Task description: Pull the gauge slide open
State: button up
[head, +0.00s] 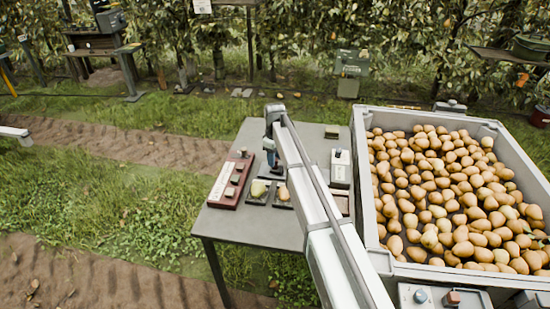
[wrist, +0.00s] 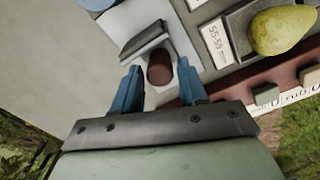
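In the wrist view a pale plate with a raised grey bar (wrist: 145,40) and a reddish-brown oval (wrist: 160,70) lies just ahead of my fingers. It looks like the gauge, but I cannot tell for sure which part is the slide. My gripper (wrist: 161,88) has its two blue fingers apart, one on each side of the oval, with nothing seen held. I cannot tell whether the fingertips touch the plate or bar. In the head view my gripper (head: 272,165) points down over the table, and my arm hides part of the gauge area.
On the grey table (head: 235,220) a red board (head: 231,180) with several blocks lies left of my gripper. A yellow-green pear (wrist: 284,28) sits in a tray by a "55-59 mm" label. A large crate (head: 358,150) full of pears stands at right. The table's front left is clear.

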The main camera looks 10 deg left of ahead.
notch_tip(320, 180, up, 14)
dwell(0.6)
jog(key=shift+a+f, duration=0.1)
jog(key=shift+f, duration=0.05)
